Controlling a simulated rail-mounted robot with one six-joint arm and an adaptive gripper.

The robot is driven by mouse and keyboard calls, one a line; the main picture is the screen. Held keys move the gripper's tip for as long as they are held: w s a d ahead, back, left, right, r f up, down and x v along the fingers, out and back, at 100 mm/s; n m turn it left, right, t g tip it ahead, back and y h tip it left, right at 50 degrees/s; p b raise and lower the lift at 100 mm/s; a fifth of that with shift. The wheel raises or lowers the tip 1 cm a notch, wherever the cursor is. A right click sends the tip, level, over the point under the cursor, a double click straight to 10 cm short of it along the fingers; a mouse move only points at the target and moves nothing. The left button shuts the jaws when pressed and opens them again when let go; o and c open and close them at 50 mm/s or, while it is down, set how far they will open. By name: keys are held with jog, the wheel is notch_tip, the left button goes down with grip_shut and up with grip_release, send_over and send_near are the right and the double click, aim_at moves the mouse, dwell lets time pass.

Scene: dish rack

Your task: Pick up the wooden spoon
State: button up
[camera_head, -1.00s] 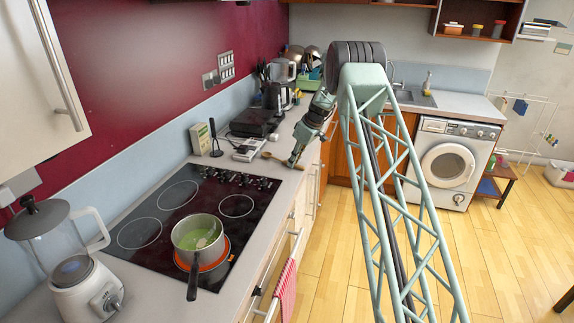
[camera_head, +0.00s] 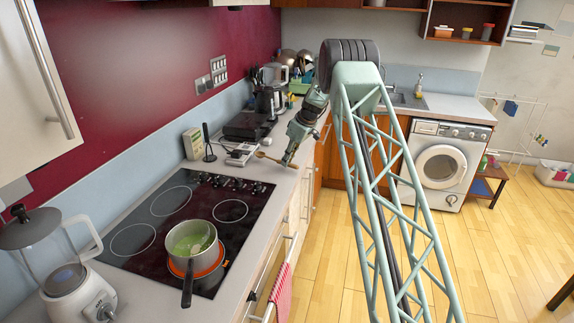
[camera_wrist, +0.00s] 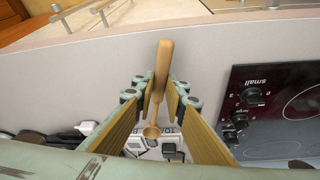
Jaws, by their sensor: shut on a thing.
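My gripper (camera_head: 287,162) reaches down to the spoon's handle. The fingers are shut on the handle. I cannot tell whether the spoon still touches the counter.
A black hob (camera_head: 170,215) with a pot of green food (camera_head: 192,245) is nearer than the spoon. A blender (camera_head: 62,270) stands at lower left.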

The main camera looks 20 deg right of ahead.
jog(key=shift+r, duration=0.5)
jog(key=s+r+b, duration=0.1)
jog(key=s, duration=1.5)
jog(key=shift+a+r, duration=0.15)
jog(key=shift+a, duration=0.05)
jog(key=shift+o, duration=1)
grip_shut()
jog(key=shift+a, duration=0.15)
